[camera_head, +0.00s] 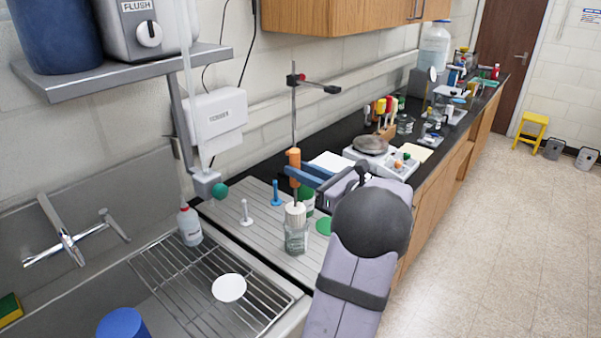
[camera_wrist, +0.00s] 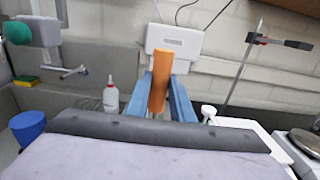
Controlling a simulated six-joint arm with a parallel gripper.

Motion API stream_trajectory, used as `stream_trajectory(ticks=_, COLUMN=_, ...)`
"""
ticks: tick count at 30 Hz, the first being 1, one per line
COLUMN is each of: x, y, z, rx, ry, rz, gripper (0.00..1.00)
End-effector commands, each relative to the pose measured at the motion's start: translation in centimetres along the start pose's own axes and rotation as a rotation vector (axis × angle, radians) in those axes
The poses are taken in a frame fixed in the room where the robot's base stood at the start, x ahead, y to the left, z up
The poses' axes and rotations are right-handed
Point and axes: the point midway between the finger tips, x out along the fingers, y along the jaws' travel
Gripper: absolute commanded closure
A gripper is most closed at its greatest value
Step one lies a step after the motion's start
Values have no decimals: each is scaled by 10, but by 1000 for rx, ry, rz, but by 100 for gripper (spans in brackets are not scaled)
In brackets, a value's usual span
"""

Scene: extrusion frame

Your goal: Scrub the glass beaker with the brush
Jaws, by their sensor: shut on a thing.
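My gripper (camera_head: 300,174) has blue fingers and is shut on the orange handle of the brush (camera_head: 293,160). The brush is upright, with its pale bristles (camera_head: 295,213) pointing down. The glass beaker (camera_head: 296,240) is clear and stands upright on the grey ribbed drainboard. The bristles overlap the beaker's mouth; I cannot tell how far inside they reach. In the wrist view the orange handle (camera_wrist: 161,75) stands between the blue fingers (camera_wrist: 160,105). The beaker and bristles are hidden there.
A white peg (camera_head: 246,213) and a blue peg (camera_head: 276,192) stand left of the beaker. A green disc (camera_head: 323,226) lies right of it. A sink with a wire rack (camera_head: 205,280) is at front left. A stand rod (camera_head: 294,110) rises behind the brush.

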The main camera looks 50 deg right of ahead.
Motion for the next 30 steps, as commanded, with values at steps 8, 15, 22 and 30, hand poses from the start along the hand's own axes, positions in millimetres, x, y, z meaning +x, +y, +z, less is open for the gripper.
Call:
stream_trajectory(ticks=8, x=0, y=0, z=30, rx=-2, ry=0, rz=0, gripper=100)
stream_trajectory(ticks=15, x=0, y=0, z=51, rx=-2, ry=0, rz=0, gripper=100)
stream_trajectory(ticks=22, x=0, y=0, z=62, rx=-1, ry=0, rz=0, gripper=100)
stream_trajectory(ticks=30, x=0, y=0, z=62, rx=-1, ry=0, rz=0, gripper=100)
